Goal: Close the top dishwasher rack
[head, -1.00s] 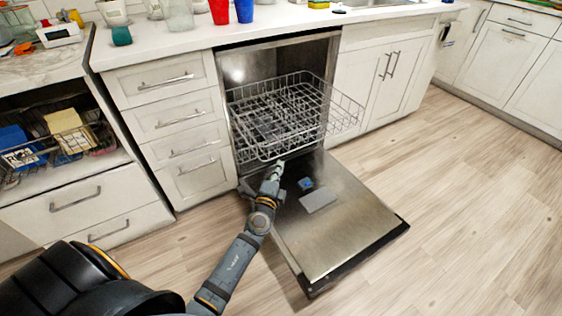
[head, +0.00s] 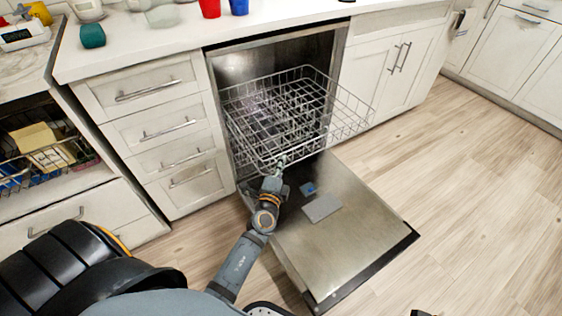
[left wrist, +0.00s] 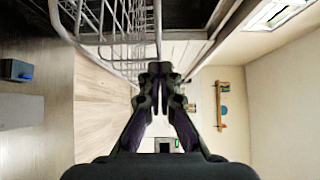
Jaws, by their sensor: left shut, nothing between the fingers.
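The top rack (head: 345,118) is a silver wire basket, pulled partly out of the open dishwasher (head: 225,68) above its lowered door (head: 345,235). My left gripper (head: 279,163) is at the rack's near lower edge, shut with nothing held. In the head view it overlaps the rack's wires; I cannot tell whether it touches them. In the left wrist view the closed fingertips (left wrist: 158,72) sit beside and below the rack's wires (left wrist: 115,25). My right gripper is not clearly in view.
A drawer cabinet (head: 150,105) stands left of the dishwasher and a door cabinet (head: 385,65) to its right. The counter above holds a red cup (head: 210,8) and a blue cup (head: 239,7). The wooden floor (head: 470,200) is clear on the right.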

